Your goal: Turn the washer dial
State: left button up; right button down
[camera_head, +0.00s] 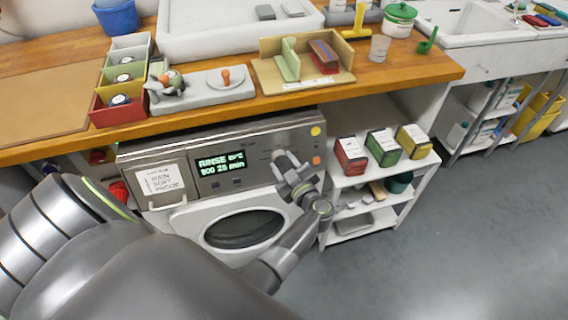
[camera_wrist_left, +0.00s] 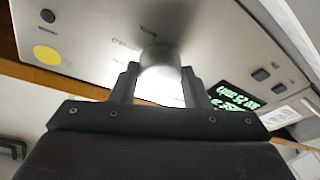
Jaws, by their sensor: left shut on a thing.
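The washer (camera_head: 165,217) stands under the wooden counter, its control panel along the top and its round door below. Its lit green display (camera_head: 221,164) begins with RINSE and also shows in the wrist view (camera_wrist_left: 238,97), where it is tilted. The dial (camera_wrist_left: 160,57) is a grey metal knob on the panel. My left gripper (camera_head: 284,163) is at the dial, right of the display. In the wrist view its two fingers (camera_wrist_left: 160,82) stand on either side of the dial and are shut on it. The gripper hides most of the dial in the head view. My right gripper is out of view.
A white shelf (camera_head: 352,182) with red, green and yellow boxes stands close on the right. The counter edge (camera_head: 220,117) overhangs the panel. The grey floor at right is clear.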

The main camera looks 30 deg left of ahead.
pick_arm(q)
jog(key=shift+n+g, duration=0.4)
jog(key=shift+n, duration=0.3)
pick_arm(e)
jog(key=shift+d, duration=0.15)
pick_arm(q)
jog(key=o, duration=1)
jog(key=shift+c, duration=0.2)
jog(key=shift+d, duration=0.1)
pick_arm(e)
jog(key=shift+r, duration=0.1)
